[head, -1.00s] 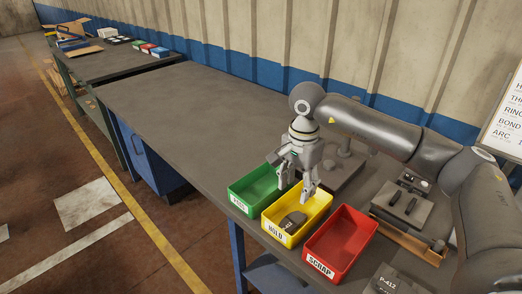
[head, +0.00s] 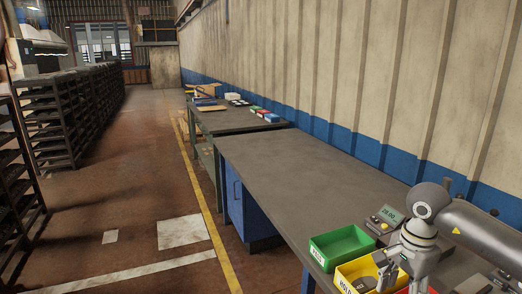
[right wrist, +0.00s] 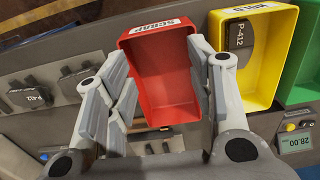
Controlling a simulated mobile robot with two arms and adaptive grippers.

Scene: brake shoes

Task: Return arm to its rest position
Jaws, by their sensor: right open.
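My right gripper (head: 405,282) hangs at the lower right of the head view, by the yellow HOLD bin (head: 346,272). In the right wrist view its fingers (right wrist: 160,62) are spread apart with nothing between them, above the red SCRAP bin (right wrist: 165,85). The red bin looks empty. A dark brake shoe marked P-412 (right wrist: 241,35) lies in the yellow bin (right wrist: 265,65). It also shows in the head view (head: 364,284), partly hidden by the gripper. My left gripper is not in view.
The green bin (head: 342,243) stands beside the yellow one. A gauge reading 28.00 (right wrist: 298,143) is near it. Other brake shoes (right wrist: 30,97) lie left of the red bin. The long bench top (head: 290,165) is clear. Racks (head: 60,120) line the far left.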

